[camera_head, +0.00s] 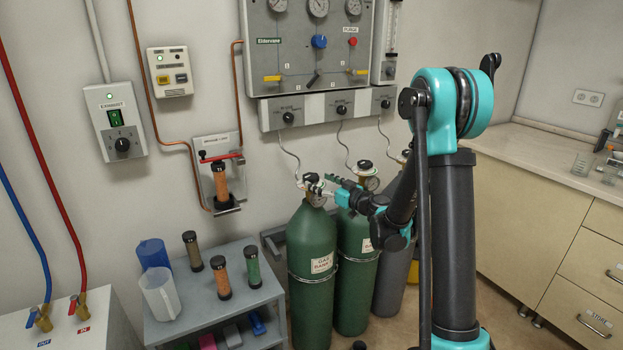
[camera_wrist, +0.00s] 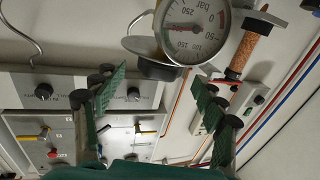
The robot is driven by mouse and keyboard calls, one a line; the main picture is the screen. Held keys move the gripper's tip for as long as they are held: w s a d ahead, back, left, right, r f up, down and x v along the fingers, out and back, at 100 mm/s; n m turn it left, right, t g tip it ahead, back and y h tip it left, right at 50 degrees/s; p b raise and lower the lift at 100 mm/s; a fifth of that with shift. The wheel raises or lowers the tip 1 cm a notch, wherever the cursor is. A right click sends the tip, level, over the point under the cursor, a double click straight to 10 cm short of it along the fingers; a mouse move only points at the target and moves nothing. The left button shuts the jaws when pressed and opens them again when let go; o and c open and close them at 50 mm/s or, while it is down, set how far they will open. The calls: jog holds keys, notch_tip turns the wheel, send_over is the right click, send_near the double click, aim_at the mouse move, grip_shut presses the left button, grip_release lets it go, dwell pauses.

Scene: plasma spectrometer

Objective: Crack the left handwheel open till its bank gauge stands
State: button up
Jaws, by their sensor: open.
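The left green gas cylinder (camera_head: 308,270) stands upright on the floor. Its dark handwheel (camera_head: 311,178) and small gauge (camera_head: 316,199) are at its top, beside my gripper (camera_head: 328,187). In the wrist view, which is upside down, a round white bar gauge (camera_wrist: 193,30) fills the upper middle; its red needle points left in the picture, and I cannot read an exact value. A dark knob-like part (camera_wrist: 158,68) shows just below and left of that gauge. My gripper (camera_wrist: 158,95) is open, its green-padded fingers apart with nothing between them.
A second green cylinder (camera_head: 355,275) and a grey one (camera_head: 393,285) stand to the right. A gauge panel (camera_head: 307,50) hangs above. A grey shelf (camera_head: 215,300) with dark-capped tubes and jugs is at left. Thin hoses run from the panel's lower strip to the cylinder tops.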

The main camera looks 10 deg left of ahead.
aim_at(311, 175)
jog(key=shift+x, duration=2.45)
jog(key=c, duration=1.2)
jog(key=shift+n+g+y, duration=0.3)
jog(key=shift+g, duration=0.1)
jog(key=shift+w+d+n+g+y, duration=0.1)
jog(key=shift+n+g+y, duration=0.65)
jog(key=shift+g, duration=0.25)
jog(key=shift+n+g+y, duration=0.5)
jog(key=shift+n+g, duration=0.5)
jog(key=shift+g, duration=0.4)
jog(key=shift+n+g+y, duration=0.45)
jog(key=shift+n+g, duration=0.5)
jog(key=shift+g, duration=0.75)
